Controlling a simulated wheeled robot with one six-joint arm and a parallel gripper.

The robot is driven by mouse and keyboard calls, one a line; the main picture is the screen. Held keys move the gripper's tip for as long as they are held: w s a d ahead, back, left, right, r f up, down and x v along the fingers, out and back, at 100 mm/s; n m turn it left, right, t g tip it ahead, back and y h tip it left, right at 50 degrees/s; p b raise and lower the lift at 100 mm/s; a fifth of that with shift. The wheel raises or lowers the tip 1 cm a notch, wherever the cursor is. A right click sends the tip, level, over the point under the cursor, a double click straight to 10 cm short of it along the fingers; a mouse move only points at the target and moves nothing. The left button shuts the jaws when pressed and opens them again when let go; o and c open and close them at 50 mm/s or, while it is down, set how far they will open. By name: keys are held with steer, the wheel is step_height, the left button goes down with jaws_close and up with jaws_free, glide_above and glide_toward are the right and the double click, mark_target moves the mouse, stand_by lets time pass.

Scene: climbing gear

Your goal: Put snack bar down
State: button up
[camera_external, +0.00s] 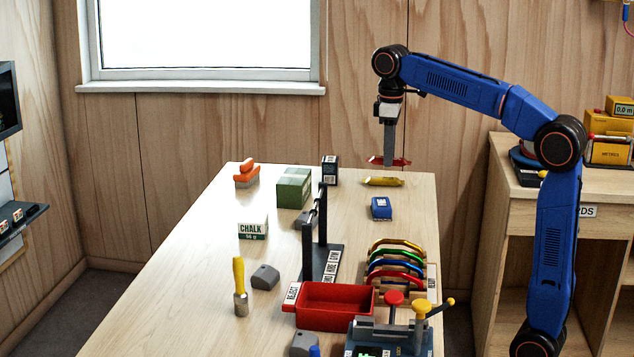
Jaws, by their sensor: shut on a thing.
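My gripper (389,156) points down near the far right corner of the table. It is shut on a thin red bar with pointed ends, which looks like the snack bar (402,162). The bar is held level and appears raised above the tabletop, showing against the wood wall. The fingers hide its middle. A yellow bar of similar shape (383,182) lies on the table just below it in the picture.
The wooden table (180,265) holds a blue device (381,208), a green box (293,188), a dark cube (330,170), a chalk box (253,228), a black stand (320,262), several coloured carabiners (396,262) and a red tray (335,302). Free tabletop surrounds the blue device.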

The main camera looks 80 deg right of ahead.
steer(key=shift+r, duration=0.3)
steer(key=shift+w+a, duration=0.1)
steer(key=shift+a, duration=0.15)
steer(key=a, duration=2.6)
steer(key=shift+n, duration=0.4)
steer(key=shift+w+a+f, duration=0.1)
steer(key=shift+w+f, duration=0.05)
steer(key=shift+f, duration=1.45)
steer(key=shift+w+a+f, duration=0.1)
steer(key=shift+f, duration=1.55)
steer(key=shift+w+f, duration=0.15)
steer(key=shift+f, duration=1.45)
steer(key=shift+f, duration=0.1)
steer(key=o, duration=1)
